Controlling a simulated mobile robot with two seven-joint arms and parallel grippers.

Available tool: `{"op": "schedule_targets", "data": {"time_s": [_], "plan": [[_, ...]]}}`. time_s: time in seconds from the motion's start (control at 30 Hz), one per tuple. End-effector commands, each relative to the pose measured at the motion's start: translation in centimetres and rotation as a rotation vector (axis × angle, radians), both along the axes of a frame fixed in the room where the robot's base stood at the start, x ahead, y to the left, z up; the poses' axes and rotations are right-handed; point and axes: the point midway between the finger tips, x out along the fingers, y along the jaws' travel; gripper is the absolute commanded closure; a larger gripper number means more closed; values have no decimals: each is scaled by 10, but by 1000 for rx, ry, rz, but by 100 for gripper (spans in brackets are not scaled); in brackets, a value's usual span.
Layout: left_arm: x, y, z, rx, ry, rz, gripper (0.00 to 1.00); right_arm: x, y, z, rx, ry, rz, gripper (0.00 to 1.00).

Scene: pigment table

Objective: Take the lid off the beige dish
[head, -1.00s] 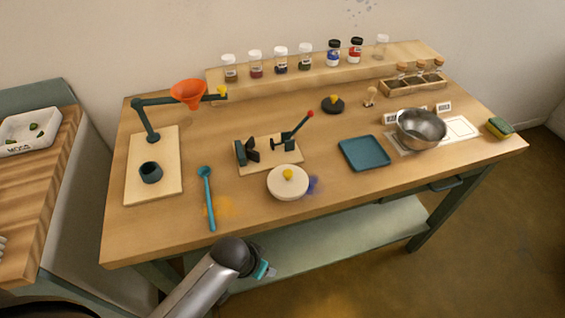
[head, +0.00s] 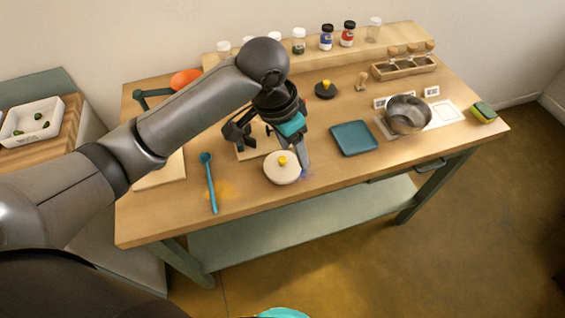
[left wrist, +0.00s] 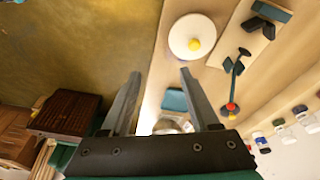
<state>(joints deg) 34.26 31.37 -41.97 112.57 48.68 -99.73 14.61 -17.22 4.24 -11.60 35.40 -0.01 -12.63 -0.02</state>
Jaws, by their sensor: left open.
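The beige dish (head: 272,174) stands near the front edge of the table with its pale lid on, and a yellow knob (head: 282,161) tops the lid. In the left wrist view the lid (left wrist: 184,30) and its knob (left wrist: 194,44) show from above, beyond the fingertips. My left gripper (head: 305,165) points down just right of the dish in the head view, its fingers partly hidden. In the left wrist view the gripper (left wrist: 160,76) is open with nothing between its fingers. My right gripper is not in view.
A clamp stand (head: 240,132) is behind the dish, partly covered by my left arm. A blue spoon (head: 210,185) lies to the left and a teal tray (head: 354,138) to the right. A metal bowl (head: 408,115) and a dark lidded dish (head: 325,91) stand farther off.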

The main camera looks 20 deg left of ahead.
Motion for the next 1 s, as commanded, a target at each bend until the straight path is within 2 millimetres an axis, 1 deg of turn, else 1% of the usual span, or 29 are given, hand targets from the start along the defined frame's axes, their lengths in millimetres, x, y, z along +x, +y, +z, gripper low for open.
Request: {"op": "schedule_targets", "data": {"time_s": [0.03,0.2,0.3,0.4,0.47,0.57,0.7,0.8,0.9,1.0], "plan": [[11,10,10,27,3,11,38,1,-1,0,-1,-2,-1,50],[27,33,33,80,37,44,38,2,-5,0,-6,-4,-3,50],[32,42,42,95,49,62,38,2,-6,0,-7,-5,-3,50],[34,46,44,103,58,73,38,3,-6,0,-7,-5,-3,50],[35,47,39,105,62,75,38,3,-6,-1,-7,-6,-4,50],[36,46,22,105,63,74,38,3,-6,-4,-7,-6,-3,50],[39,43,-9,104,62,74,38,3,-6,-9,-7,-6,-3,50],[41,42,-29,104,62,73,38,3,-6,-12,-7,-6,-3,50],[43,41,-43,104,60,74,38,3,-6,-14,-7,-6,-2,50],[44,40,-51,103,59,74,38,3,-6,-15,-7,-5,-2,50]]}}
